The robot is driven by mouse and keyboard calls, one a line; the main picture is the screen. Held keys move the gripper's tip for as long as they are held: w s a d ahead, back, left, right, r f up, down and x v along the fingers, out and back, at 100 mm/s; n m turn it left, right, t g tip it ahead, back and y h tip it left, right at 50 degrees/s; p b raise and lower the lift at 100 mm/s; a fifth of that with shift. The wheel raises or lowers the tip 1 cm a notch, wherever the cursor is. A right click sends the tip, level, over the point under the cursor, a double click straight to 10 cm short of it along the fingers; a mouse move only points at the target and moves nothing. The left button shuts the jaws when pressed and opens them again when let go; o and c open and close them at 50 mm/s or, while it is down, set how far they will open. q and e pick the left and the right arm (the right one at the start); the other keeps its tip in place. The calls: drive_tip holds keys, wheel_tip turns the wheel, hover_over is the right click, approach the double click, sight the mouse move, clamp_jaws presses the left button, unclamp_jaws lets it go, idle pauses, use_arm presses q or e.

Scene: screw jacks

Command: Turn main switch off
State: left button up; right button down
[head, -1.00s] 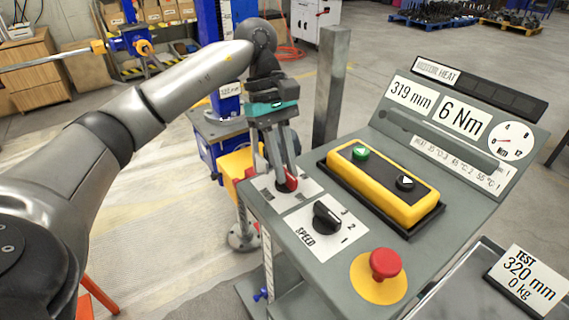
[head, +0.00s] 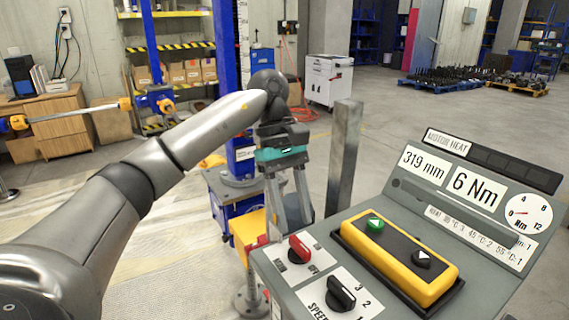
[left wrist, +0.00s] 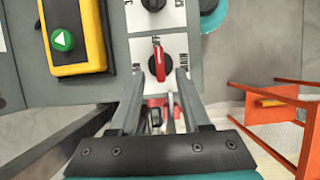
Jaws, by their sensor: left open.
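The main switch is a red rotary knob (head: 300,248) on a white label at the near left corner of the grey control panel. In the left wrist view the red knob (left wrist: 159,65) lies between the fingertips, its bar running up and down the picture. The small lettering around it is hard to read. My left gripper (head: 290,222) is open and empty, with its fingers pointing down. In the head view its tips are just behind and above the knob, apart from it. My right gripper is not in view.
Next to the switch is the black speed knob (head: 341,291). A yellow button box (head: 445,284) with green and black buttons stands further right. A grey post (head: 344,155) rises behind the panel. An orange stool frame (left wrist: 270,98) shows in the left wrist view.

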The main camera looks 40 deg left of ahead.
use_arm(q)
drive_tip(key=p+v, duration=0.4)
drive_tip(key=v, duration=0.6)
drive_tip(key=shift+r+p, duration=0.3)
drive_tip(key=shift+r, duration=0.1)
drive_tip(key=shift+a, duration=0.1)
